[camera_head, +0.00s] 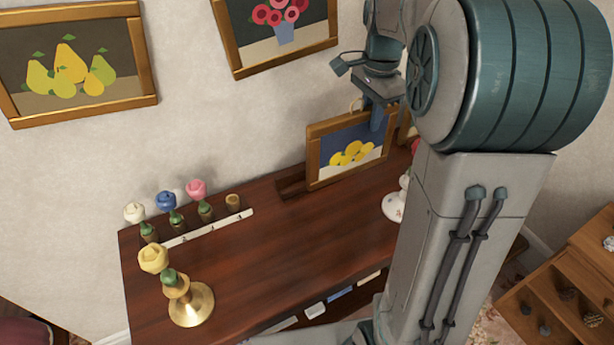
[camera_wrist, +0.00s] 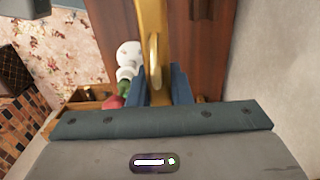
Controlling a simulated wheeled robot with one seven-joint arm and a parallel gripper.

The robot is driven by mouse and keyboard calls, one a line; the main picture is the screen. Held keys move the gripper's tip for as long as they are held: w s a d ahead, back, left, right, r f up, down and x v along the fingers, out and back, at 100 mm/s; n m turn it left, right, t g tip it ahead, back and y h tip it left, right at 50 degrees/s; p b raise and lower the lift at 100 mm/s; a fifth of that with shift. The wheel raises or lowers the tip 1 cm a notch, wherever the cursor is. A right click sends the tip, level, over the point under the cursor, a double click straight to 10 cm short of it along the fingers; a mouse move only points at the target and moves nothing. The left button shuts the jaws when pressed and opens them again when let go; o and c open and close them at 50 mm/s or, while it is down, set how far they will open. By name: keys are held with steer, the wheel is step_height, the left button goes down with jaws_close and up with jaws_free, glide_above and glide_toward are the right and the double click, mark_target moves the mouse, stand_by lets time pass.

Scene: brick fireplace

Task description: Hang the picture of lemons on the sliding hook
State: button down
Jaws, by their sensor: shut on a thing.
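The picture of lemons (camera_head: 352,155) has a gold frame and a dark blue ground with yellow lemons. In the head view it stands nearly upright at the back of the dark wooden table, close to the wall. My gripper (camera_head: 379,117) is shut on its top edge near the right corner. A small ring shows at the top of the frame, left of the fingers. In the wrist view the gold frame (camera_wrist: 154,50) runs edge-on between the blue fingers (camera_wrist: 166,86). I cannot tell whether its lower edge touches the table. I cannot make out the sliding hook.
A pear picture (camera_head: 150,62) and a flower picture (camera_head: 233,50) hang on the wall. The table (camera_head: 250,260) holds several coloured flowers beside a white strip (camera_head: 207,229), a brass candlestick (camera_head: 191,305) with a yellow flower, and a white vase (camera_head: 396,205). The table's middle is clear.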

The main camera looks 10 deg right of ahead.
steer(key=shift+a, duration=0.15)
steer(key=w+a+f+p, duration=0.2)
steer(key=w+a+f, duration=0.6)
steer(key=f, duration=0.2)
steer(key=shift+w+f+p, duration=0.25)
steer(key=shift+f+p, duration=0.05)
steer(key=shift+f, duration=0.05)
steer(key=shift+f, duration=0.2)
steer(key=c, duration=1.3)
jaws_free()
